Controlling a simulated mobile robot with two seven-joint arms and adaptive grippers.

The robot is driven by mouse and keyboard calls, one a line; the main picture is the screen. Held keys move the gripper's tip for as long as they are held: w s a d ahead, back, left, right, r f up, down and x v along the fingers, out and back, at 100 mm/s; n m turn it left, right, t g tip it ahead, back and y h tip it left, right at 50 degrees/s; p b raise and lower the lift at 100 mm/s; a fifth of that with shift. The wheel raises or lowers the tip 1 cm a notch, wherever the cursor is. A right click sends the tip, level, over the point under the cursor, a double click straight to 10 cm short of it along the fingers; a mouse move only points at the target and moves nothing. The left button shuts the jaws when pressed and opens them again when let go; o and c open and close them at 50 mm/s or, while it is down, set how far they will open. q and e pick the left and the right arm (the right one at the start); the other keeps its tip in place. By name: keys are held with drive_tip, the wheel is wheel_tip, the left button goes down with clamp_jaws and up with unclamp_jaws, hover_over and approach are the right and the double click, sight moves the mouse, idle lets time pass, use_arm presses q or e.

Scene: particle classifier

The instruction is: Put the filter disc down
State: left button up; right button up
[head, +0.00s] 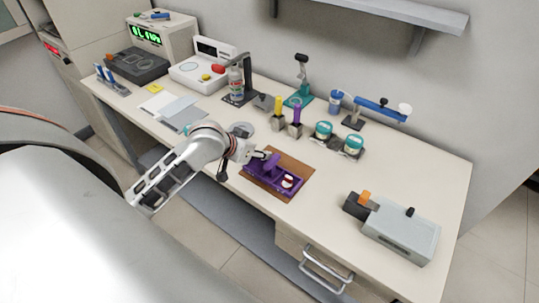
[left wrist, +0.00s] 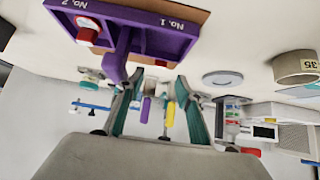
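A purple tray (head: 274,178) with an upright part lies on a brown mat (head: 306,170). In the left wrist view the purple tray (left wrist: 150,27) has compartments marked No. 1 and No. 2. A small red and white piece (head: 288,181) sits by No. 2; No. 1 looks empty. A flat round grey disc (head: 242,130) lies on the table behind my left gripper (head: 262,155); the disc also shows in the left wrist view (left wrist: 222,78). My left gripper (left wrist: 158,80) has its fingers apart with nothing seen between them, close to the purple upright part. My right gripper is not in view.
Yellow and purple handled tools (head: 279,106) stand behind the mat, with teal-lidded jars (head: 323,130) to their right. A grey box device (head: 400,232) stands at front right.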

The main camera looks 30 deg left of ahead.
use_arm(q)
drive_tip(key=x, duration=0.6)
clamp_jaws()
